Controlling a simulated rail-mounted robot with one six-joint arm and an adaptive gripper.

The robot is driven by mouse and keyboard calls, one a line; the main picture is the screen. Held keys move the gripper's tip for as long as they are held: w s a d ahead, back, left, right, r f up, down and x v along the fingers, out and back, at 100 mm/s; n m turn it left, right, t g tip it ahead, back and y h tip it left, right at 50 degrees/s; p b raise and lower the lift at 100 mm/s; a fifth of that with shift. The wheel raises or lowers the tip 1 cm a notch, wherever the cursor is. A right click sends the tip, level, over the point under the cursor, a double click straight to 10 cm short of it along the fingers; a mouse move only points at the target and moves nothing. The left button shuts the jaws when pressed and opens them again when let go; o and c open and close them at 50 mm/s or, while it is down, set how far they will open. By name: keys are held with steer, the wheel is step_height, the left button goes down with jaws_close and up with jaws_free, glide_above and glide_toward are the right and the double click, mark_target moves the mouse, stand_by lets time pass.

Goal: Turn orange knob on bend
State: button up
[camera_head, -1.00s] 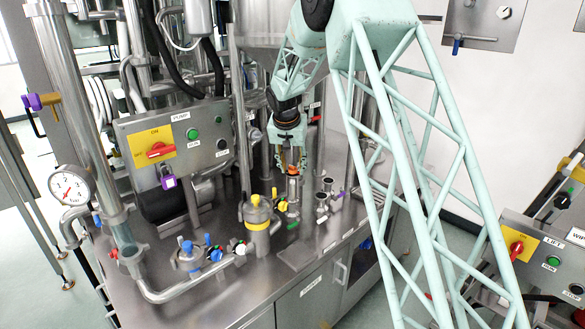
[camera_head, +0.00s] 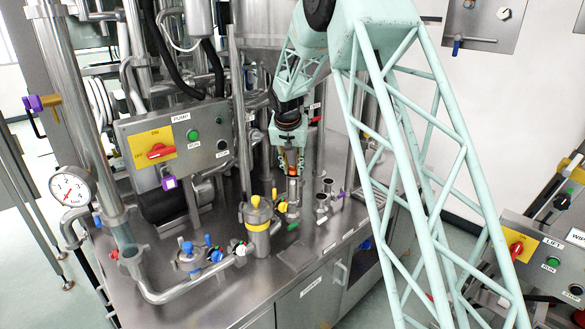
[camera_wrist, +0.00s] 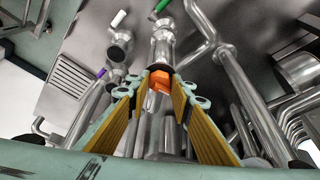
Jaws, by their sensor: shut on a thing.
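The orange knob (camera_wrist: 160,80) sits on top of an upright metal pipe bend (camera_wrist: 163,50). My gripper (camera_wrist: 160,88) is shut on the orange knob, with one finger on each side of it near the tips. In the head view my gripper (camera_head: 291,168) points down over the pipe bend (camera_head: 293,192). The orange knob (camera_head: 291,172) shows there only as a small patch between the fingers.
A metal canister with a yellow band (camera_head: 258,226) stands left of the bend. Small pipe stubs (camera_head: 325,190) stand to its right, one with a purple handle. The pump control box (camera_head: 180,145) is further left.

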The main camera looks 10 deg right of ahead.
mark_target(294, 168)
steer(key=shift+r+n+y+p, duration=0.1)
steer(key=shift+n+y+p, duration=0.2)
steer(key=shift+n+p, duration=0.45)
steer(key=shift+d+n+p, duration=0.15)
steer(key=shift+n+p, duration=0.25)
steer(key=shift+n, duration=0.15)
steer(key=shift+y, duration=0.3)
steer(key=shift+d+n+y+p, duration=0.1)
steer(key=shift+n+y+p, duration=0.4)
steer(key=shift+n, duration=1.1)
steer(key=o, duration=0.8)
steer(key=shift+o, duration=0.2)
steer(key=shift+v, duration=2.05)
steer(key=s+d, duration=0.2)
steer(key=s, duration=1)
steer(key=shift+s+r, duration=0.15)
steer(key=shift+r, duration=0.15)
